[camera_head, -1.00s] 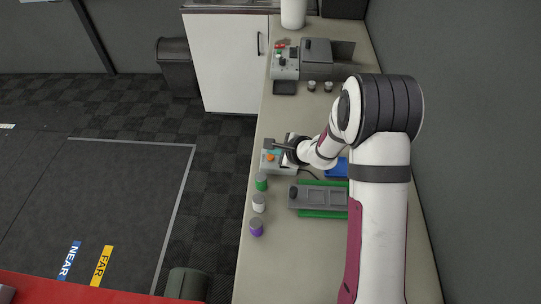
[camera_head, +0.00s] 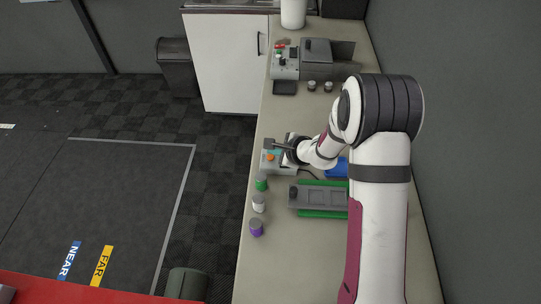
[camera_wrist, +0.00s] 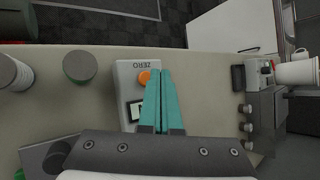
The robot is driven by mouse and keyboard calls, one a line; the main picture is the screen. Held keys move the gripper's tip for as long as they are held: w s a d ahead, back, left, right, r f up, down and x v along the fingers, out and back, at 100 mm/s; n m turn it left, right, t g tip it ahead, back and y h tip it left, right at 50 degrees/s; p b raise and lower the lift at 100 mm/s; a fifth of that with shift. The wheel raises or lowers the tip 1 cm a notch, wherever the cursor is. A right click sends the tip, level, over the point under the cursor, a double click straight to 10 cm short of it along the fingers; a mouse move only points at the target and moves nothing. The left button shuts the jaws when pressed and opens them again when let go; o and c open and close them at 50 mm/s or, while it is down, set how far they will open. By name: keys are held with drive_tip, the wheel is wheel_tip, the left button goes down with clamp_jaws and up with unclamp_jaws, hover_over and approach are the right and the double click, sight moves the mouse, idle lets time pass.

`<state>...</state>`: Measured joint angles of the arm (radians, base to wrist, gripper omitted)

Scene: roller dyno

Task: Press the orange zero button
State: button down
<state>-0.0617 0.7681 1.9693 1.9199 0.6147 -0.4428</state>
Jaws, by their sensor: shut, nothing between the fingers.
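The orange zero button (camera_wrist: 144,77) sits on a light grey box (camera_wrist: 124,70) marked "ZERO", with a small display beside the button. In the head view the orange button (camera_head: 270,157) shows on the box near the bench's left edge. My gripper (camera_wrist: 161,72) is shut, with its two teal fingers together and nothing between them. In the wrist view the fingertips lie just right of the button and overlap its edge. I cannot tell whether they touch it. In the head view my gripper (camera_head: 270,146) is above the box.
Green (camera_head: 261,182), white (camera_head: 259,203) and purple (camera_head: 257,228) capped containers stand along the bench's left edge. A grey fixture with green strips (camera_head: 318,198) lies right of them. A grey machine with buttons (camera_head: 287,62) stands farther back. A blue item (camera_head: 336,168) is partly behind my arm.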

idle(0.8)
drive_tip(key=shift+f, duration=0.4)
drive_tip(key=shift+f, duration=0.4)
idle(0.4)
drive_tip(key=shift+r, duration=0.85)
drive_tip(key=shift+r, duration=2.5)
